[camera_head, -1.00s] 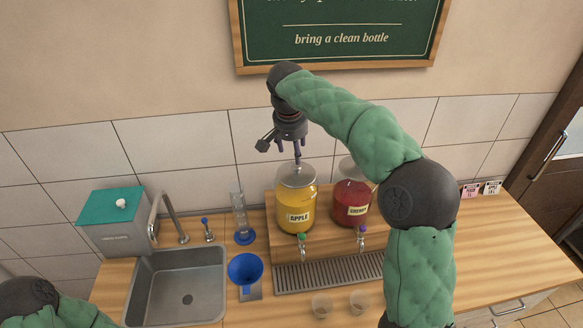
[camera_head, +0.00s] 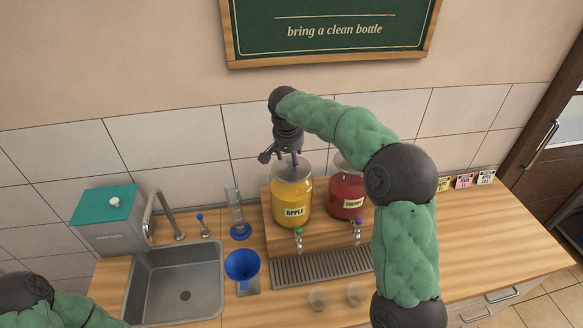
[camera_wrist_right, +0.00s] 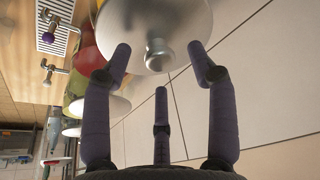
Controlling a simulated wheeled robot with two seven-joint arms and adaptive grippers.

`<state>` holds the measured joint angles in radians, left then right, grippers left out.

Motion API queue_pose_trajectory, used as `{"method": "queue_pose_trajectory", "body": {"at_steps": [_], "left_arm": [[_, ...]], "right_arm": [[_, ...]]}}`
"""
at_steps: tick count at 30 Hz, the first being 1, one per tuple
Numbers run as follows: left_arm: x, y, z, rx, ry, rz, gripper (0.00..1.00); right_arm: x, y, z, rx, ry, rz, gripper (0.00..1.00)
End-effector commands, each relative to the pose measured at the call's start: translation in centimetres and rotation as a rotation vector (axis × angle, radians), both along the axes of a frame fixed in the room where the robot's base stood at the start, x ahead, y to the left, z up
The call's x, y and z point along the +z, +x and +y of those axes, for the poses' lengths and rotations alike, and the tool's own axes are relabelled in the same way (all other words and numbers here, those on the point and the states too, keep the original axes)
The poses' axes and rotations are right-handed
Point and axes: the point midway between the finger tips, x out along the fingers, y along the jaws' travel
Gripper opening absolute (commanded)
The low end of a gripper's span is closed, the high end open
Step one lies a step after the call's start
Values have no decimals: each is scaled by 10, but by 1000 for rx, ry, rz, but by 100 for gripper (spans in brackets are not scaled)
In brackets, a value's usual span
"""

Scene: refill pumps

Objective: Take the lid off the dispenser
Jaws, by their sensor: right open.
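The apple dispenser (camera_head: 292,203) is a jar of yellow juice on a wooden riser, with a grey metal lid (camera_head: 283,173) on top. The red cherry dispenser (camera_head: 346,194) stands to its right, partly behind my right arm. My right gripper (camera_head: 289,160) points down just above the apple lid. In the right wrist view the lid (camera_wrist_right: 185,20) and its round knob (camera_wrist_right: 158,55) lie ahead of the fingers. The three fingers of the right gripper (camera_wrist_right: 160,72) are spread open around the knob, not closed on it. My left arm shows at the lower left; its gripper is out of view.
A sink (camera_head: 175,283) with a tap is at the left, beside a teal-topped box (camera_head: 107,207). A blue funnel (camera_head: 242,266) and a clear cylinder (camera_head: 238,212) stand between sink and riser. Two clear cups (camera_head: 317,298) stand before the drip tray (camera_head: 315,268). The counter's right side is clear.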

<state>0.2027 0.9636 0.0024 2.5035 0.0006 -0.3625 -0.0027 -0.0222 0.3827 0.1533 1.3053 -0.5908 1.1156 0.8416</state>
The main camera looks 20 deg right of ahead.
Motion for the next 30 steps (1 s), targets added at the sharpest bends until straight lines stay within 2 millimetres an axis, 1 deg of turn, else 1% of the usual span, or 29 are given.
{"method": "queue_pose_trajectory", "body": {"at_steps": [1, 3, 11, 12, 14, 15, 18, 30], "left_arm": [[1, 0, 0, 0, 0, 0, 40], [1, 0, 0, 0, 0, 0, 40], [1, 0, 0, 0, 0, 0, 40], [1, 0, 0, 0, 0, 0, 40], [1, 0, 0, 0, 0, 0, 40], [1, 0, 0, 0, 0, 0, 40], [1, 0, 0, 0, 0, 0, 40], [1, 0, 0, 0, 0, 0, 40]], "right_arm": [[-6, 1, -1, 0, -1, 3, 58], [-10, 2, -1, 0, 0, 0, 58], [-12, 3, -2, 0, 1, -1, 58], [-12, 3, -2, 0, 1, -1, 53], [-12, 3, -2, 0, 1, -1, 36], [-12, 3, -2, 0, 1, -1, 25], [-12, 3, -2, 0, 1, -1, 0], [-11, 3, -2, 0, 0, -1, 0]]}}
